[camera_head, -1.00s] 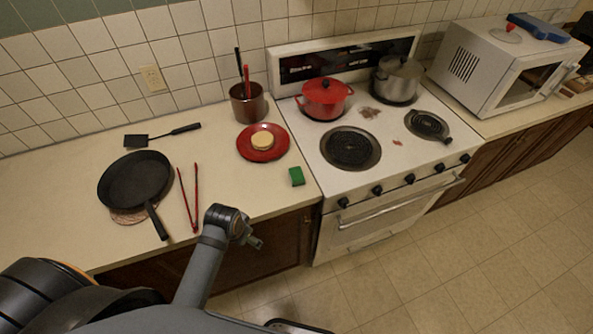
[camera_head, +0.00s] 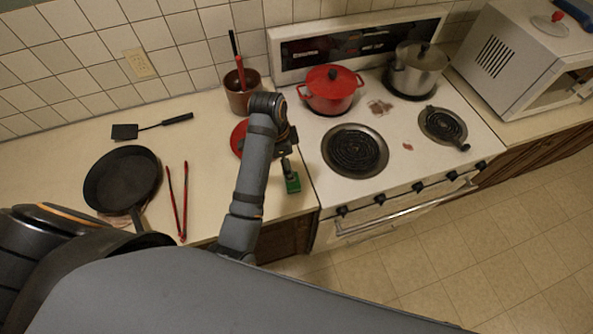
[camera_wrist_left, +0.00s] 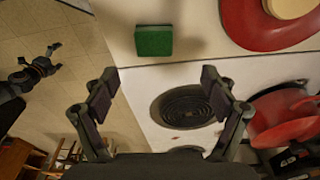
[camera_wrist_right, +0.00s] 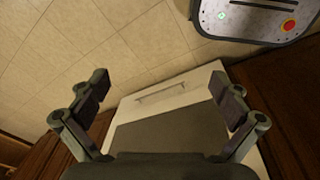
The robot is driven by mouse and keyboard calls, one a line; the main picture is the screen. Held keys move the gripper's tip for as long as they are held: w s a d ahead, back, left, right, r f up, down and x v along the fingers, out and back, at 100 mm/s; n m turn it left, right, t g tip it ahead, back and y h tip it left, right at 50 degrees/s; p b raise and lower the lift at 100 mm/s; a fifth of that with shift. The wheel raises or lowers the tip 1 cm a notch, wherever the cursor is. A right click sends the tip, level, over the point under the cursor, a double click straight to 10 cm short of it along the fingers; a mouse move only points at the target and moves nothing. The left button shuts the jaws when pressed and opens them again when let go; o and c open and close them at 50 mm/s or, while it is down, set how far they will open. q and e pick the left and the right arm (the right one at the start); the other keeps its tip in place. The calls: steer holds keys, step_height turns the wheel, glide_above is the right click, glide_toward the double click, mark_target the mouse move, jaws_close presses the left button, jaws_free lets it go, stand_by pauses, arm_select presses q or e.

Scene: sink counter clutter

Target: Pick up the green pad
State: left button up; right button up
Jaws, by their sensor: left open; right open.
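The green pad (camera_head: 292,184) lies on the counter near its front edge, left of the stove, partly hidden by my left gripper in the head view. My left gripper (camera_head: 287,162) is open and empty, with its fingers over the counter by the pad. In the left wrist view the pad (camera_wrist_left: 153,41) is whole, beyond the fingertips and lined up with the gap between the open fingers (camera_wrist_left: 155,88). My right gripper (camera_wrist_right: 160,88) is open and empty; its camera sees floor and the oven front. It is not visible in the head view.
A red plate (camera_head: 237,138) with a bun (camera_wrist_left: 291,8) sits close beside the pad, partly behind my arm. The stove (camera_head: 390,180) with a red pot (camera_head: 331,89) stands to the right. Red tongs (camera_head: 175,200) and a black pan (camera_head: 122,179) lie left.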

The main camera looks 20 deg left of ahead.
arm_select(q)
steer(key=f, duration=0.3)
steer(key=s+f+p, duration=0.1)
steer(key=shift+d+f, duration=0.15)
steer(key=shift+d, duration=0.15)
steer(key=shift+w+f, duration=0.2)
steer(key=shift+f, duration=0.05)
steer(key=shift+w+d+f+p, duration=0.1)
steer(key=shift+d+f+p, duration=0.05)
steer(key=shift+f+p, duration=0.4)
steer(key=shift+d+f+p, duration=0.15)
steer(key=shift+f+p, duration=0.3)
steer(key=shift+f, duration=0.15)
steer(key=shift+d+f, duration=0.2)
steer(key=shift+f, duration=1.3)
steer(key=c, duration=1)
steer(key=shift+c, duration=0.2)
arm_select(e)
steer(key=s+r, duration=0.2)
steer(key=r, duration=0.1)
steer(key=shift+s+a, duration=0.2)
arm_select(q)
steer(key=shift+w+r, duration=0.1)
